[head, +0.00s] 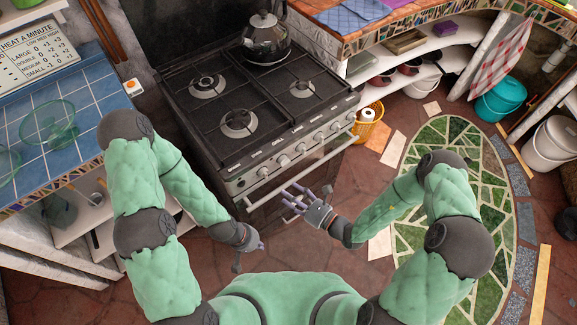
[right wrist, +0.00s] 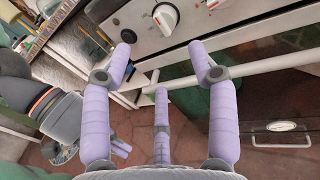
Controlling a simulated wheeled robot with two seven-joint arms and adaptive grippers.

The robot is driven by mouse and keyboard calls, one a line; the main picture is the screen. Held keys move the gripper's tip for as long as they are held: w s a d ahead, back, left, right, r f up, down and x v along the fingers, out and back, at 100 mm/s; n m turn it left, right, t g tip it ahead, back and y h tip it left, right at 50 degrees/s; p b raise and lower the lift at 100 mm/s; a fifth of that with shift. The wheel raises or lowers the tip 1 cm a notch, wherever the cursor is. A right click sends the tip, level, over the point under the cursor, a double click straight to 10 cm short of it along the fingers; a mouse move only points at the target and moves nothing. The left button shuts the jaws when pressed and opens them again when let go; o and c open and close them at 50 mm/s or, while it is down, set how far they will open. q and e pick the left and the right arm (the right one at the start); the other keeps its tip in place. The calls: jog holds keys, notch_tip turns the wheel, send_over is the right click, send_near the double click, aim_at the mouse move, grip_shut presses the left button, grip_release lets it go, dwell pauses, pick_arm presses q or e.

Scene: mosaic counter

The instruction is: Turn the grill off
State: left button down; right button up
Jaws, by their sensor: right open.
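The black stove (head: 225,125) has a silver front panel with a row of several white knobs (head: 284,160) above a light handle bar (head: 300,176). I cannot tell which knob is the grill's.
A kettle (head: 266,40) stands on the back right burner. A blue-tiled counter (head: 88,92) with a green glass bowl (head: 48,122) is at left. A wicker basket (head: 368,124) stands right of the stove. Floor around the green mosaic (head: 440,150) is mostly clear.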

aim_at(284, 161)
jog(key=w+d+m+t+h, duration=0.3)
jog(key=w+d+t, duration=0.1)
jog(key=d, duration=0.1)
jog(key=b+x, duration=0.3)
jog(key=x, duration=0.7)
jog(key=shift+a+f, duration=0.35)
jog(key=shift+f, duration=0.05)
jog(key=shift+s, duration=0.15)
jog(key=c, duration=1.1)
